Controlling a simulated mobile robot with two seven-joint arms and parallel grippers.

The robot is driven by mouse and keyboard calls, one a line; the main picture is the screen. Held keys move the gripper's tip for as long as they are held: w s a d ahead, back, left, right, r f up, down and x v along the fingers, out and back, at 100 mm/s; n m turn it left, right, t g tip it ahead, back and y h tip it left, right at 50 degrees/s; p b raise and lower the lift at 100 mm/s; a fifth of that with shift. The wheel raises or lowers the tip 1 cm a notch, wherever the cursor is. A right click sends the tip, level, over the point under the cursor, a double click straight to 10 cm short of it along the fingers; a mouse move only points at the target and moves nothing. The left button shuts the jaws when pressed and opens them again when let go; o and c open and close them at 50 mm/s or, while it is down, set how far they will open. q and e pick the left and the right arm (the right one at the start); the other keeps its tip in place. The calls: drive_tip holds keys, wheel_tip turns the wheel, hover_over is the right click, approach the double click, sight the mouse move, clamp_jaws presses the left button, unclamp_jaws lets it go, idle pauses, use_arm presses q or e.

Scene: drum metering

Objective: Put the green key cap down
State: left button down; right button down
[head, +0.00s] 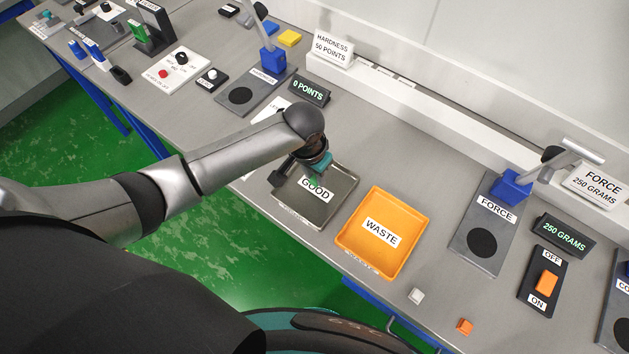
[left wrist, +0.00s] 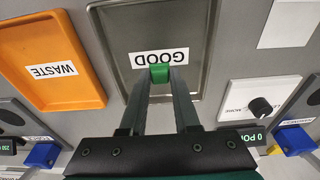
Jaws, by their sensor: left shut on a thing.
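The green key cap (left wrist: 159,73) is between the fingertips of my left gripper (left wrist: 160,80) in the left wrist view. The gripper is shut on it, over the dark grey tray labelled GOOD (head: 328,214). The tray also shows in the left wrist view (left wrist: 193,30). In the head view my left gripper (head: 285,172) hangs over the tray's far left part. I cannot tell whether the cap touches the tray floor. No other cap shows in the tray. My right gripper is not in view.
The orange WASTE tray (head: 410,269) stands right of the GOOD tray. A white cap (head: 416,295) and an orange cap (head: 465,326) lie near the table's front edge. The FORCE stand (head: 483,215) is further right; a hardness stand (head: 250,92) is at the back left.

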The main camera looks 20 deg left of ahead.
sight(314, 180)
use_arm(q)
wheel_tip(314, 180, down, 3)
drive_tip(key=shift+r, duration=0.1)
drive_tip(key=shift+f, duration=0.2)
drive_tip(key=shift+f+b, duration=0.15)
drive_tip(key=shift+b, duration=0.15)
drive_tip(key=c, duration=0.6)
unclamp_jaws()
drive_tip(key=shift+c, duration=0.2)
wheel_tip(314, 180, up, 12)
drive_tip(key=s+p, duration=0.1)
drive_tip(key=p, duration=0.1)
drive_tip(key=shift+s+a+p, duration=0.25)
drive_tip(key=shift+s+p, duration=0.1)
drive_tip(key=shift+s, duration=0.05)
